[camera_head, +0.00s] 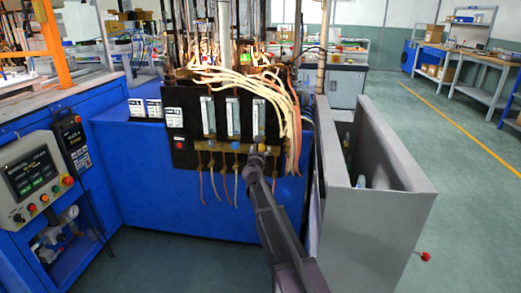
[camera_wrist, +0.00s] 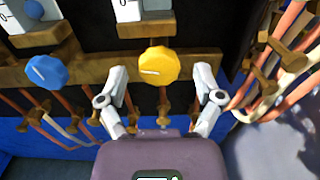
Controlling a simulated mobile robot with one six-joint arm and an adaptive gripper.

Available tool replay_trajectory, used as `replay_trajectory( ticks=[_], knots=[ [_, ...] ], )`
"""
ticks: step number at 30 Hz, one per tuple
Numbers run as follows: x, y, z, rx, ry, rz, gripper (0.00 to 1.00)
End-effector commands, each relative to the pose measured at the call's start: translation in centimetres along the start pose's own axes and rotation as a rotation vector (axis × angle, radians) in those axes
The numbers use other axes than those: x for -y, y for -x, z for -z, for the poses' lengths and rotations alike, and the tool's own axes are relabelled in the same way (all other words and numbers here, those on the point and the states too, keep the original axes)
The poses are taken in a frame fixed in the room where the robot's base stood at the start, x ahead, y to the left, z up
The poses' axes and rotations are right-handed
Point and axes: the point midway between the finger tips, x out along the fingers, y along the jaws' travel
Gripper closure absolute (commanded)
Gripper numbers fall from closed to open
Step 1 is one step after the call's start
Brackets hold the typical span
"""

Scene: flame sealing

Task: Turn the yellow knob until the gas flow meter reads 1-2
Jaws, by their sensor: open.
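In the wrist view the yellow knob (camera_wrist: 159,67) sits on a brown bar on the panel, with a pale pointer line across its face. My gripper (camera_wrist: 163,88) is open, with one finger on each side just below the knob. I see no contact between the fingers and the knob. In the head view my gripper (camera_head: 256,155) is at the lower right of the black panel and mostly hides the knob. The flow meters are upright clear tubes on the panel, the right one (camera_head: 258,118) above my gripper. Their readings are too small to tell.
A blue knob (camera_wrist: 46,71) is left of the yellow one on the same bar (camera_wrist: 100,73). Copper tubes and brown fittings (camera_wrist: 293,60) crowd the right side. A grey open-topped box (camera_head: 385,220) stands right of my arm. Hoses hang below the panel.

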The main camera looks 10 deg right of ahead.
Motion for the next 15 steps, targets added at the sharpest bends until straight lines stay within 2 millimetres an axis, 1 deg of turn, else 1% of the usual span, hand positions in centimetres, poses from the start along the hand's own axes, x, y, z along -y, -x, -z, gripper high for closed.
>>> replay_trajectory(
  ticks=[1,4,14,15],
  knots=[
    [-0.05,-0.48,0.00,0.000,0.000,0.000,0.16],
    [-0.02,-0.83,0.00,0.000,0.000,0.000,0.16],
    [0.02,-0.93,0.00,0.000,0.000,0.000,0.16],
    [0.02,-0.93,0.00,0.000,0.000,0.000,0.22]
  ],
)
